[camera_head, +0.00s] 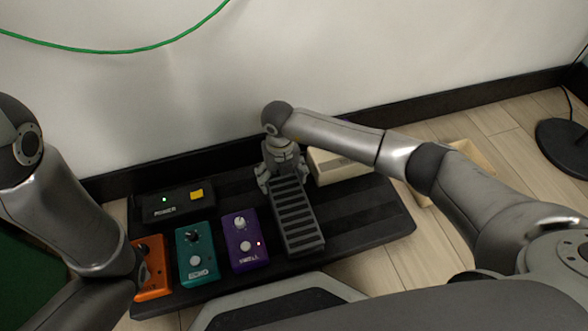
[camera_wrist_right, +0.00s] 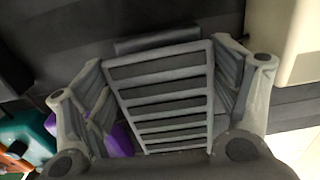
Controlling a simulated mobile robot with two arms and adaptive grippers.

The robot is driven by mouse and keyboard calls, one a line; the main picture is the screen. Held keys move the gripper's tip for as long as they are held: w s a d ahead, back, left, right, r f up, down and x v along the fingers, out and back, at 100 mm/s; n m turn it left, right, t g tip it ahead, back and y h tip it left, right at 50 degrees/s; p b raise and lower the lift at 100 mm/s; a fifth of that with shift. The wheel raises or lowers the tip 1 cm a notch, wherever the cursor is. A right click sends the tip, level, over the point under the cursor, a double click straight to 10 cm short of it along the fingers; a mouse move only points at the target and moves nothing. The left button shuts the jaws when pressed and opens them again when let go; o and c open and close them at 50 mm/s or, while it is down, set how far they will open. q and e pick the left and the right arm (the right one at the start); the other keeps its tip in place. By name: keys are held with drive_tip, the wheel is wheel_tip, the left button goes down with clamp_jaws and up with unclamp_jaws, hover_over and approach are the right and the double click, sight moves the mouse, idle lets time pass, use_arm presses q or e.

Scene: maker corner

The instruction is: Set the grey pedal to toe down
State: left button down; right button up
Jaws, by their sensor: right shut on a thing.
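The grey pedal (camera_head: 297,222) is a long ribbed treadle on the black pedalboard (camera_head: 372,214), right of the purple pedal. My right gripper (camera_head: 283,178) is at its far end, with a finger on each side. In the right wrist view the ribbed tread (camera_wrist_right: 165,95) lies between the two fingers of my right gripper (camera_wrist_right: 165,85), which is shut on it. The tread's exact tilt is hard to tell from these views. My left arm comes in at the left of the head view; its gripper is out of view.
An orange pedal (camera_head: 152,268), a teal pedal (camera_head: 197,252) and a purple pedal (camera_head: 244,240) stand left of the grey one. A black power box (camera_head: 172,204) sits behind them. A beige box (camera_head: 335,168) is close right of my gripper. The wall is behind.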

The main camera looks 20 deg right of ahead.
drive_tip(key=shift+w+d+f+p, duration=0.1)
drive_tip(key=shift+d+f+p, duration=0.05)
drive_tip(key=shift+f+p, duration=0.15)
drive_tip(key=shift+w+f+p, duration=0.1)
drive_tip(key=shift+f+p, duration=0.25)
drive_tip(key=shift+f, duration=0.4)
drive_tip(key=o, duration=1.4)
drive_tip(key=shift+c, duration=0.2)
wheel_tip(320, 180, up, 12)
